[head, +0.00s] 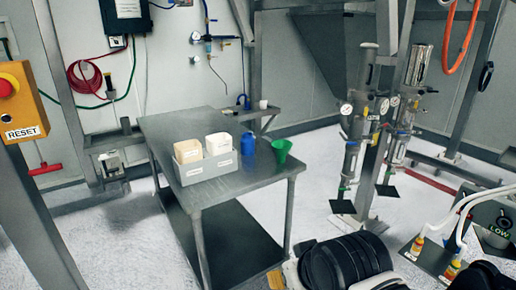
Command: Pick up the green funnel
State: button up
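The green funnel (282,151) stands on the grey metal table (239,180), close to its right edge, with its wide mouth up. It is to the right of a blue bottle (248,143), with a small gap between them. Nothing covers the funnel in the head view. Black rounded parts of my arm show at the bottom of the picture, well apart from the table top. My gripper's fingers do not show.
A grey tray (205,172) with two cream-coloured containers stands left of the bottle. Metal columns with gauges (354,125) stand on the floor to the right. The table's front right part is bare. An orange box with a reset button (20,100) is at far left.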

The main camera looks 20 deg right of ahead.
aim_at(282, 147)
jog(key=i+z, duration=0.15)
jog(key=i, duration=1.15)
